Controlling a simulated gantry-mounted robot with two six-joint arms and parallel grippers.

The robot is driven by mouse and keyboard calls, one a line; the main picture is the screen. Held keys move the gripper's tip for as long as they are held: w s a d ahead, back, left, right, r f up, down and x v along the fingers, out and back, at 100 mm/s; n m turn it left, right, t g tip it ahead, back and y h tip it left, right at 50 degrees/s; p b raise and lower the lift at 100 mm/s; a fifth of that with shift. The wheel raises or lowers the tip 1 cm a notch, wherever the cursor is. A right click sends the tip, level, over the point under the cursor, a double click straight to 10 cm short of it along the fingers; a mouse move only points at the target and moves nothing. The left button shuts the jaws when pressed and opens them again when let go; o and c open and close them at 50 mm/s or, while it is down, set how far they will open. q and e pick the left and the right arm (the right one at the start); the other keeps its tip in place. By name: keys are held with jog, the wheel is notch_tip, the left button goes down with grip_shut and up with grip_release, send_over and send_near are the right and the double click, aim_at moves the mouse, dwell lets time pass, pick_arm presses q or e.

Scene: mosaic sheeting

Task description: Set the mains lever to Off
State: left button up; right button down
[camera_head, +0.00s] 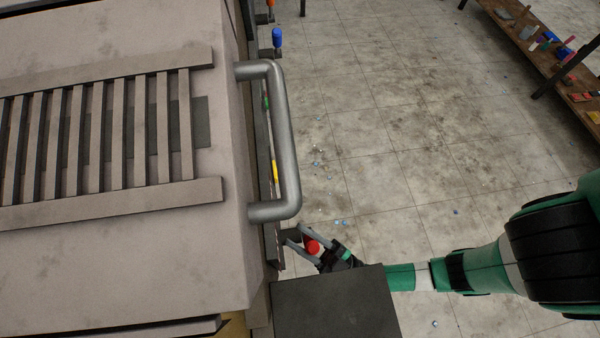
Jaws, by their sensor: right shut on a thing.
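The mains lever appears to be the red-ended part (313,247) at the lower edge of the machine's side; only its red end shows clearly. My right gripper (306,242) comes in from the right and is shut on it, with the fingers on either side of the red end. No label shows, so I cannot read the lever's setting. My left gripper is not in view.
The large grey machine (120,245) fills the left side, with a thick bar handle (284,140) just above my gripper. A dark box (335,305) stands close below it. A blue knob (277,38) sits farther up. Open tiled floor (400,130) lies right; a cluttered shelf (535,55) is beyond.

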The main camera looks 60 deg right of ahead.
jog(key=c, duration=0.8)
grip_release()
jog(key=shift+s, duration=0.1)
jog(key=shift+f, duration=0.1)
jog(key=shift+b+v, duration=0.35)
jog(key=shift+v, duration=3.4)
